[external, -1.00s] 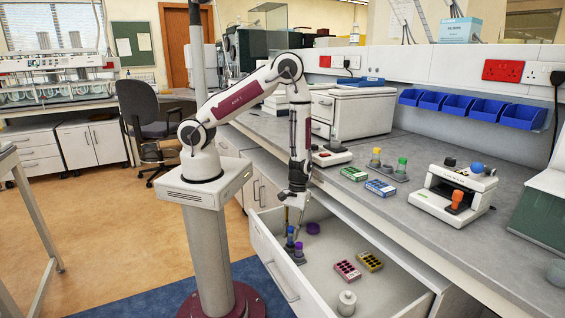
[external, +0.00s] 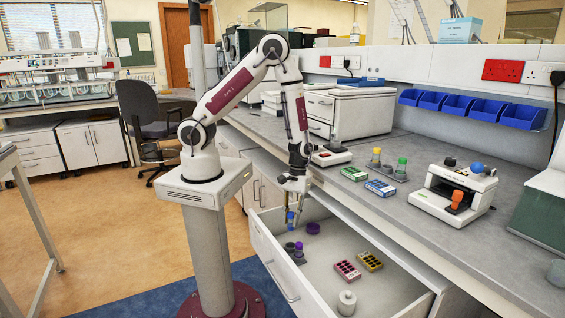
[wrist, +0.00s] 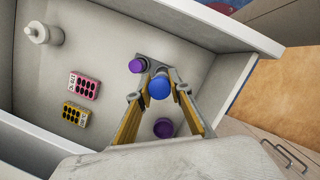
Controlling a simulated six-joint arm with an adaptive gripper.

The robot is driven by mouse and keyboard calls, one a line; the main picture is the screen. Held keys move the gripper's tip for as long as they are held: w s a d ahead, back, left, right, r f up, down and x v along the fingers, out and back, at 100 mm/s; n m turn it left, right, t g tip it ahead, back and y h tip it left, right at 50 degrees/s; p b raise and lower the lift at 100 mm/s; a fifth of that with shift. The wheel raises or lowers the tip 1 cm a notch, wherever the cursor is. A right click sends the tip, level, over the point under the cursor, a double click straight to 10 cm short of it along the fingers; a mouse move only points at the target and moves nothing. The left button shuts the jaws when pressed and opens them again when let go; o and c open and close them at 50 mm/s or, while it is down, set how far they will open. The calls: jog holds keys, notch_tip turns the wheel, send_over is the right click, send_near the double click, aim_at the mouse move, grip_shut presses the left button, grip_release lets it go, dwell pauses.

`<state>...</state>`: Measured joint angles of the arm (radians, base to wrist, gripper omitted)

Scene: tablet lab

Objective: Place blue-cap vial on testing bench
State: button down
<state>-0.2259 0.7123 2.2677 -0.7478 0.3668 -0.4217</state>
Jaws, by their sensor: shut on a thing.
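The blue-cap vial (external: 290,219) hangs upright in my gripper (external: 291,208), above the open drawer. In the wrist view, its round blue cap (wrist: 159,87) sits between the yellow-sided fingers of my gripper (wrist: 160,92). The gripper is shut on it. The vial's lower part is hidden under the cap in the wrist view. The testing bench (external: 330,178) is the grey worktop behind and above the drawer.
The drawer (external: 400,290) holds a grey rack (external: 300,259) with a purple-cap vial (external: 298,248), a purple round item (external: 313,228), pink (external: 347,270) and yellow (external: 370,261) boxes, and a white bottle (external: 347,303). The bench bears a green box (external: 354,173), a blue box (external: 381,188) and a white device (external: 455,190).

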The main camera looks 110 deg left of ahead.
dwell(0.8)
